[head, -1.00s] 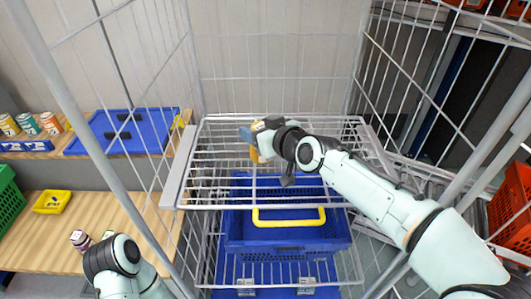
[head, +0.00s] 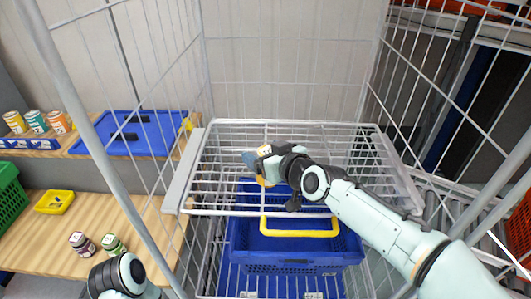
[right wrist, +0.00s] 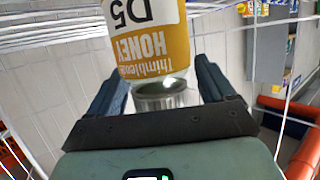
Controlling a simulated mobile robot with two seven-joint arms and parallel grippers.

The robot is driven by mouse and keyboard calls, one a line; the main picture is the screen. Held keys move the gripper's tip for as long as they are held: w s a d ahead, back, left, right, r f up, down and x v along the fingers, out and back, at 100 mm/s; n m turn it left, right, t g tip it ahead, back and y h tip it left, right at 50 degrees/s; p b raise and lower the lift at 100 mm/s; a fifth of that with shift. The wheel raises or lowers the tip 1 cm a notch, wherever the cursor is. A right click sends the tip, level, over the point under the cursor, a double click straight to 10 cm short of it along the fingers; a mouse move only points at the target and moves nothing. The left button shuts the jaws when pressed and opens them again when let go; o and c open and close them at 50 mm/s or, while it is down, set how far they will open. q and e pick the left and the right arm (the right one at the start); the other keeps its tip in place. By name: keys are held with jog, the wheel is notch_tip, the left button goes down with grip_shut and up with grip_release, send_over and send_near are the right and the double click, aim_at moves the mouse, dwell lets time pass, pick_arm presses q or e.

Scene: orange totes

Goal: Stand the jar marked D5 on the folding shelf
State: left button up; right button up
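The jar marked D5 (right wrist: 145,35) has an orange-yellow honey label and a pale metal lid. In the right wrist view the label is upside down and the lid lies between the fingers. In the head view my right gripper (head: 249,160) is over the left half of the folding shelf (head: 185,175), a white wire grid. Only a little orange of the jar shows under it; whether its base touches the grid is hidden. My left arm shows at the bottom left; its gripper is out of view.
A blue crate (head: 295,258) with a yellow handle stands below the shelf, inside the wire cage. The shelf's right half is clear. At left, a wooden bench holds two small jars (head: 80,243) (head: 113,245), a yellow tray (head: 54,202) and a green crate (head: 8,195).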

jog(key=shift+r, duration=0.15)
jog(key=shift+s+d+r, duration=0.1)
jog(key=shift+s+d, duration=0.05)
jog(key=shift+s, duration=0.15)
jog(key=v, duration=1.1)
jog(key=shift+s+d, duration=0.1)
